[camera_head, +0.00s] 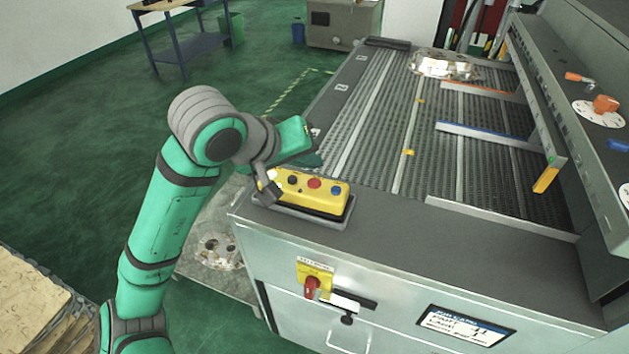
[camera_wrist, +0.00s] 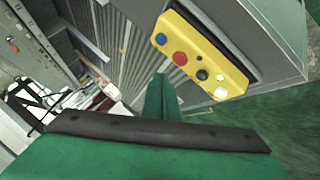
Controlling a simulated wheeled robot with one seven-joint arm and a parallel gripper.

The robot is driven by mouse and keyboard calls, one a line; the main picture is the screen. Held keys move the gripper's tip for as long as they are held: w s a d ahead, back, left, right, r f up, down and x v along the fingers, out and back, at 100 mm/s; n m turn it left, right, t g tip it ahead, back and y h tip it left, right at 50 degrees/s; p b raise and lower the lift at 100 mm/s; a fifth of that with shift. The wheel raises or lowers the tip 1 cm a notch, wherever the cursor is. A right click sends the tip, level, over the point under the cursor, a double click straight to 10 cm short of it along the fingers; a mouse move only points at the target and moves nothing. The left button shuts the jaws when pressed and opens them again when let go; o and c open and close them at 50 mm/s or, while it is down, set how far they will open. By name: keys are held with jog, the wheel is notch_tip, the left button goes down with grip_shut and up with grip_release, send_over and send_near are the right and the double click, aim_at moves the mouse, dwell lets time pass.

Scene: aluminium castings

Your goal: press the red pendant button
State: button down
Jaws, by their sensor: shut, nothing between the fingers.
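The yellow pendant box (camera_head: 325,198) lies in a dark holder on the near left corner of the grey machine top. Its red button (camera_head: 314,183) sits between a black button (camera_head: 292,180) and a blue button (camera_head: 337,190). The white button (camera_head: 272,174) is at the left end, close to a dark part of my arm. In the wrist view, the pendant (camera_wrist: 217,65) and its red button (camera_wrist: 180,58) show just right of my gripper (camera_wrist: 160,78). My gripper is shut and empty. It appears apart from the red button; its exact height is unclear.
A slatted bed with metal rails (camera_head: 480,138) stretches behind the pendant, with a casting (camera_head: 443,65) at the far end. A red rotary switch (camera_head: 312,287) is on the front panel. A control panel with knobs (camera_head: 604,104) rises at right. The top right of the pendant is clear.

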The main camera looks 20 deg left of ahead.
aim_at(310, 187)
notch_tip(310, 187, down, 2)
jog(key=shift+f, duration=0.1)
jog(key=shift+w, duration=0.1)
dwell(0.9)
jog(key=shift+f, duration=0.1)
dwell(1.0)
jog(key=shift+d, duration=0.1)
jog(key=shift+f, duration=0.35)
